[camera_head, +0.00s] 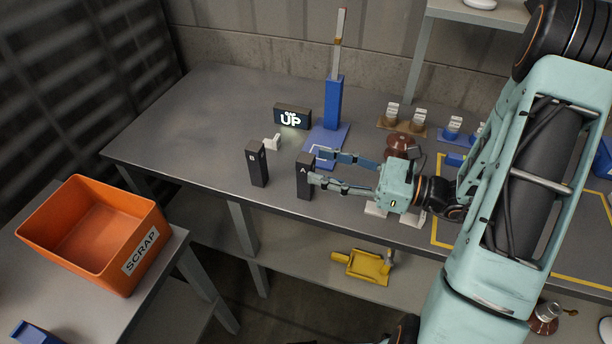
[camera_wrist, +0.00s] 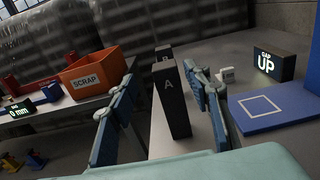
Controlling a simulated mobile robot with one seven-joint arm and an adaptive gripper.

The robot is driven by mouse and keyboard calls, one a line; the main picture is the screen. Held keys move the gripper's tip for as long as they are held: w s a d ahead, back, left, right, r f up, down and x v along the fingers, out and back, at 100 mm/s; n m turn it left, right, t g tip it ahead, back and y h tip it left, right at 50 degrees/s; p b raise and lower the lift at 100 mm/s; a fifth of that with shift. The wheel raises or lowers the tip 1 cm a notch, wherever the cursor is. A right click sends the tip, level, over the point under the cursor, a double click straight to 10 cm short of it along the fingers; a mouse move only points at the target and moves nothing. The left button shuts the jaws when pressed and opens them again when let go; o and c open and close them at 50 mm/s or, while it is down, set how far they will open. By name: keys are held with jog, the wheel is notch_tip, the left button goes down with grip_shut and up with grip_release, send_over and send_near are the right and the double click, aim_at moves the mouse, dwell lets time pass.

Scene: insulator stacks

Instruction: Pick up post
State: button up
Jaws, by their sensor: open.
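A black upright post marked A (camera_head: 304,180) stands near the front edge of the grey table. A matching post marked B (camera_head: 258,165) stands to its left. My gripper (camera_head: 317,166) is open and empty, low over the table, its fingers pointing left toward post A. In the wrist view, post A (camera_wrist: 171,100) shows between my two spread fingers (camera_wrist: 159,74), with clear gaps beside it. Post B (camera_wrist: 164,53) is behind it, mostly hidden. I cannot tell how deep post A is between the fingertips.
A blue stand (camera_head: 333,102) and a lit "GAP UP" display (camera_head: 292,117) are behind the posts. A small white block (camera_head: 272,142) lies near post B. An orange SCRAP bin (camera_head: 125,225) sits on the left table. Brown insulators (camera_head: 397,146) are near my wrist. The table's far left is clear.

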aim_at(313, 162)
jog(key=x, duration=0.5)
jog(key=shift+w+d, duration=0.15)
jog(key=shift+w, duration=0.15)
grip_shut()
